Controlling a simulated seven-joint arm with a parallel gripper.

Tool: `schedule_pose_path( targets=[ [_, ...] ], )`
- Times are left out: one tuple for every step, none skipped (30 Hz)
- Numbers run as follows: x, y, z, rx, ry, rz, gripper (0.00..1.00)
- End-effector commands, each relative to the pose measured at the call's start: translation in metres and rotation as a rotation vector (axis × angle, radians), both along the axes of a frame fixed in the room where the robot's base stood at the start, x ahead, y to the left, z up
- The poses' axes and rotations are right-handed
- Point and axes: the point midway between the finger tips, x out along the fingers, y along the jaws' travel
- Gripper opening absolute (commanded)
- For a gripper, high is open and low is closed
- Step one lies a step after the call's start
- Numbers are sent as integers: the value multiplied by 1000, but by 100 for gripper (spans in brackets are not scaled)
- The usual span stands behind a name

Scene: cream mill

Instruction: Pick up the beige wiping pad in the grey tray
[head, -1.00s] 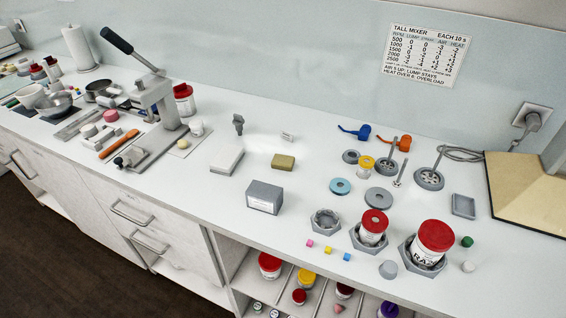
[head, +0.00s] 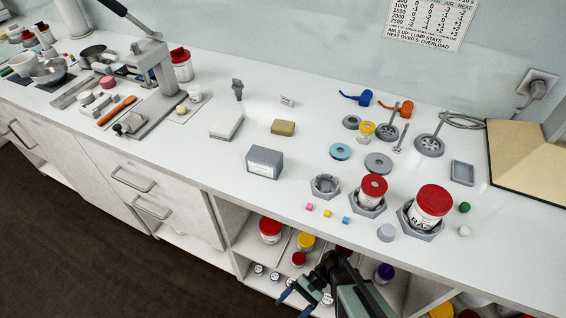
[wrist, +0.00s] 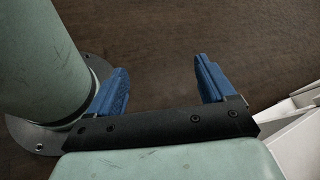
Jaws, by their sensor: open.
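A beige-olive block (head: 283,127), which looks like the wiping pad, lies on the white counter in the head view. I cannot tell whether a tray is under it. A small grey tray (head: 462,173) lies farther right and looks empty. A pale flat block (head: 227,122) with a grey base lies left of the beige block. My gripper (head: 294,299) is low at the bottom of the head view, in front of the open shelves and far from the beige block. In the wrist view, its blue fingers (wrist: 161,68) are apart with nothing between them, over dark floor.
A grey labelled box (head: 265,161) stands in front of the beige block. Hexagonal holders with red-lidded jars (head: 432,203) stand at the front right. A lever press (head: 158,80) stands at the left. The counter around the beige block is mostly clear.

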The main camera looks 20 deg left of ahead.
Motion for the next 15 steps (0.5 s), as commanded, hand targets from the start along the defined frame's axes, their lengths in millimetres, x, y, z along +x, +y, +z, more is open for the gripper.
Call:
schedule_pose_path(
  targets=[
    [-1, 17, 4, 39, 1, 24, 83],
    [-1, 25, 7, 67, -3, 38, 83],
    [-2, 38, 11, 104, -12, 58, 83],
    [-3, 46, 14, 134, -21, 77, 83],
    [-4, 55, 17, 167, -33, 94, 83],
    [-5, 67, 21, 211, -53, 123, 83],
    [-7, 76, 24, 246, -69, 145, 83],
    [-8, 85, 26, 281, -86, 167, 83],
    [-10, 97, 30, 331, -114, 200, 83],
    [-11, 105, 33, 368, -134, 224, 83],
    [-13, 114, 36, 406, -155, 248, 83],
    [-16, 127, 40, 458, -183, 283, 83],
    [-18, 136, 43, 497, -203, 309, 83],
    [-21, 145, 47, 537, -225, 335, 83],
    [-25, 157, 51, 590, -252, 370, 83]
  ],
)
